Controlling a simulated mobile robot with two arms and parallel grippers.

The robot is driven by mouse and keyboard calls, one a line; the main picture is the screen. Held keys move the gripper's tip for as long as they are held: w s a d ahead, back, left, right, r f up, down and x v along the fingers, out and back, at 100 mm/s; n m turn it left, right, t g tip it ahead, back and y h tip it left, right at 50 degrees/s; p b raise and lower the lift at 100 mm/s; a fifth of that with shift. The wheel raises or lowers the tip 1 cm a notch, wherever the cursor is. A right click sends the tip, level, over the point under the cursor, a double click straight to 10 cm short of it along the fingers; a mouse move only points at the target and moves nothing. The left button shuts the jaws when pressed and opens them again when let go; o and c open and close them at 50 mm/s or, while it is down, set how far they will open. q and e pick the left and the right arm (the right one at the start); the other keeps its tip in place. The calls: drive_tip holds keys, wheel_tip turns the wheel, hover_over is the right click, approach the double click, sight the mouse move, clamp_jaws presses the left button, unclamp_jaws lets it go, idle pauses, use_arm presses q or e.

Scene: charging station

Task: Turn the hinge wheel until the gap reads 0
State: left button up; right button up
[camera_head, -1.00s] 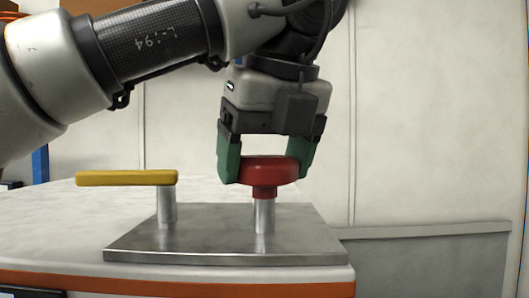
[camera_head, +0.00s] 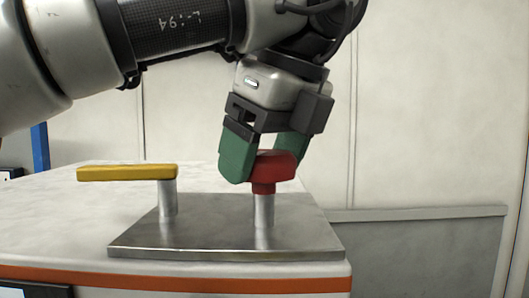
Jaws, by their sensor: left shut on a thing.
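A red wheel (camera_head: 274,170) sits on a short metal post that rises from a grey metal plate (camera_head: 150,240). My left gripper (camera_head: 262,160) comes down from above with its green fingers shut on the red wheel, one on each side. A yellow bar handle (camera_head: 125,173) sits on a second metal post to the left on the same plate. My right gripper is not in the picture. No gap reading or display shows in this view.
The plate lies on a white table top (camera_head: 50,230) with an orange front edge (camera_head: 180,282). A pale panelled wall (camera_head: 430,110) stands behind. A blue upright (camera_head: 40,148) shows at the far left. The table left of the plate is clear.

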use_arm(q)
drive_tip(key=shift+r, duration=0.1)
drive_tip(key=o, duration=0.9)
drive_tip(key=p+v, duration=0.5)
drive_tip(key=v, duration=0.5)
drive_tip(key=shift+r, duration=0.35)
drive_tip(key=shift+s, duration=0.1)
